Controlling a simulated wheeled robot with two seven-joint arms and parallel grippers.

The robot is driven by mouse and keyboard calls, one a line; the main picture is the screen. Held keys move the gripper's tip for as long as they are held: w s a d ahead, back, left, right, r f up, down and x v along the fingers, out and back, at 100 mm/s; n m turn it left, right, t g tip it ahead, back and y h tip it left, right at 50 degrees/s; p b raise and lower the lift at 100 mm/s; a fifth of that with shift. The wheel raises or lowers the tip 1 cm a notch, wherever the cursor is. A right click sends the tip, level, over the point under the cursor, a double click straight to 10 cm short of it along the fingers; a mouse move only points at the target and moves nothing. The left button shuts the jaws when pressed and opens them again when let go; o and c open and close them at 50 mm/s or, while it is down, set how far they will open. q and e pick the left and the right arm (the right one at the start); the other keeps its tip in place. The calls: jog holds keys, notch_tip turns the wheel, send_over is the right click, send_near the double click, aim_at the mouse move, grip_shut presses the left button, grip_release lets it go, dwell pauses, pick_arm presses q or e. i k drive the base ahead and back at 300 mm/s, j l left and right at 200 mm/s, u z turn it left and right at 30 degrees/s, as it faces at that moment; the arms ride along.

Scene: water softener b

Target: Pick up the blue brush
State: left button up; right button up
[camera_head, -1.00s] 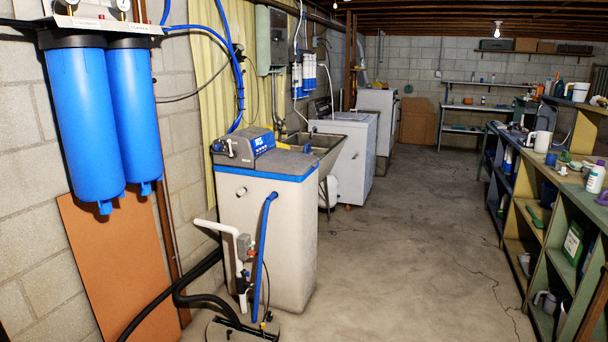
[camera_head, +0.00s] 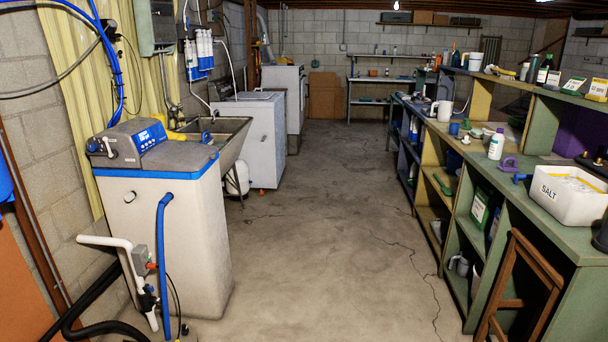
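I cannot make out a blue brush for certain. A small blue object (camera_head: 207,137) shows at the grey sink (camera_head: 228,128), behind the water softener (camera_head: 165,225); it is too small to identify. Another small blue object (camera_head: 519,178) lies on the green workbench at the right, beside a purple item (camera_head: 508,163) and left of the white salt tub (camera_head: 570,196). It is also too small to name. Neither of my grippers is in view.
Open concrete floor (camera_head: 330,230) runs down the middle. Shelves and the green workbench (camera_head: 535,218) line the right, with a wooden frame (camera_head: 520,290) leaning in front. The softener, its pipes (camera_head: 162,240) and a white washer (camera_head: 262,140) line the left.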

aim_at(208, 139)
jog(key=i, duration=2.8)
jog(key=i+u, duration=0.2)
jog(key=i, duration=1.2)
jog(key=i+u, duration=0.3)
jog(key=i, duration=0.3)
jog(key=i+l+u, duration=0.3)
jog(key=i, duration=0.25)
jog(key=i+j+u, duration=0.1)
jog(key=i+u, duration=0.75)
jog(key=u, duration=0.15)
jog(key=z, duration=0.25)
